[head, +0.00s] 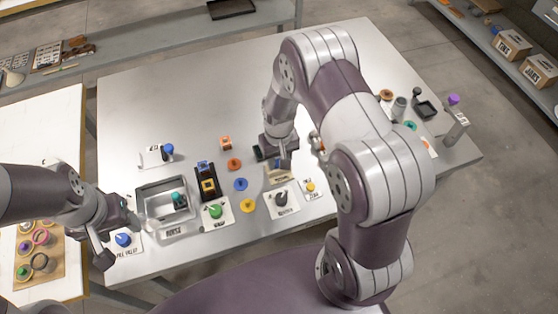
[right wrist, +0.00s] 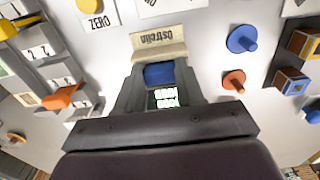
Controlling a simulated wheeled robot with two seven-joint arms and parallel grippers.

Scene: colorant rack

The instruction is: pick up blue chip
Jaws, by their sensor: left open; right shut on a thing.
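My right gripper (right wrist: 160,88) is shut on a small blue block (right wrist: 159,73), which I take as the blue chip. In the head view this gripper (head: 277,155) is low over the table's middle, and the block (head: 281,163) shows just below it. A beige label card (right wrist: 158,40) stands just beyond the block; whether they touch is unclear. The block's underside is hidden.
Left of the right gripper are an orange cube (head: 226,142), an orange disc (head: 234,163), a blue disc with a peg (head: 240,184) and a black rack (head: 207,183). A grey tray (head: 165,189) stands further left. The table's back left is clear.

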